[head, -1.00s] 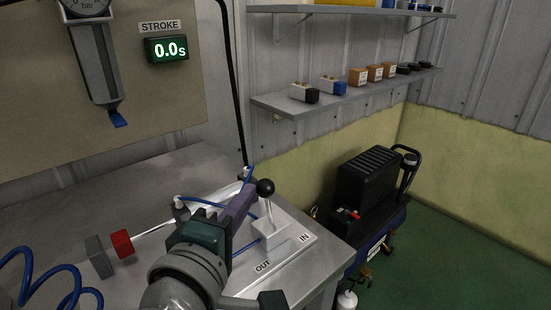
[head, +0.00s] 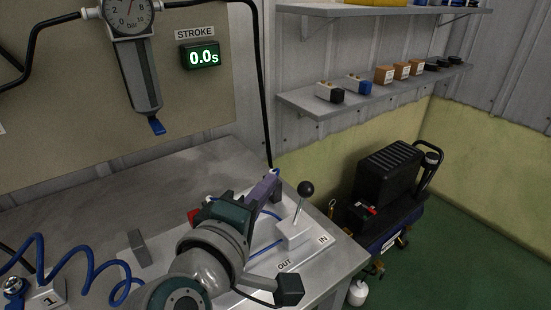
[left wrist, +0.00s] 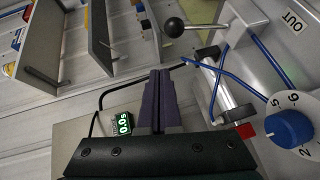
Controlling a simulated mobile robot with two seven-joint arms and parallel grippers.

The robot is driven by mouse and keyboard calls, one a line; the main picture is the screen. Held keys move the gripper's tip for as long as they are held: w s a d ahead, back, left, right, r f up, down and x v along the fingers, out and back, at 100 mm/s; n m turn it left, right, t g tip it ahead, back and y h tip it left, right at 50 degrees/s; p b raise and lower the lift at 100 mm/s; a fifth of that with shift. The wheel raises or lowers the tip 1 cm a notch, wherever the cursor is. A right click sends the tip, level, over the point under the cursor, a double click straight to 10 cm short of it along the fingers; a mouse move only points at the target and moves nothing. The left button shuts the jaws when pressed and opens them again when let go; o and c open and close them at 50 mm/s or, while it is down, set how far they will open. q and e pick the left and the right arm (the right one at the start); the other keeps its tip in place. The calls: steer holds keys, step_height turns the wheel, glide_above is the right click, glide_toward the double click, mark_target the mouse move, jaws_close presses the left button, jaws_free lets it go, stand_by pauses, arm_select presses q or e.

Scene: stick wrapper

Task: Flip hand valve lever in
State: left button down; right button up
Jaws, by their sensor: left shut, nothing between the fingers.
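The hand valve lever is a metal stick with a black ball knob (head: 306,188) on a white valve block (head: 293,234). It leans right, toward the IN label (head: 323,239) and away from the OUT label (head: 284,265). The knob also shows at the top of the left wrist view (left wrist: 174,27). My left gripper (head: 272,181) is shut and empty, its purple fingers left of the knob with a visible gap. In the left wrist view its fingertips (left wrist: 161,73) point past the knob's lower left. My right gripper is out of view.
A red end piece (head: 193,215) shows behind my left wrist, apart from a grey block (head: 138,248). Blue hoses (head: 75,268) cross the bench (head: 120,190). A stroke display (head: 200,56) reads 0.0s. A black compressor (head: 390,185) stands right of the bench.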

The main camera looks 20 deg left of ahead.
arm_select(q)
steer(key=s+r+p, duration=0.1)
steer(key=s+r, duration=0.2)
steer(key=s, duration=0.5)
steer(key=shift+s+r+p, duration=0.2)
steer(key=shift+s+p, duration=0.15)
steer(key=shift+s, duration=0.05)
steer(key=shift+d, duration=0.1)
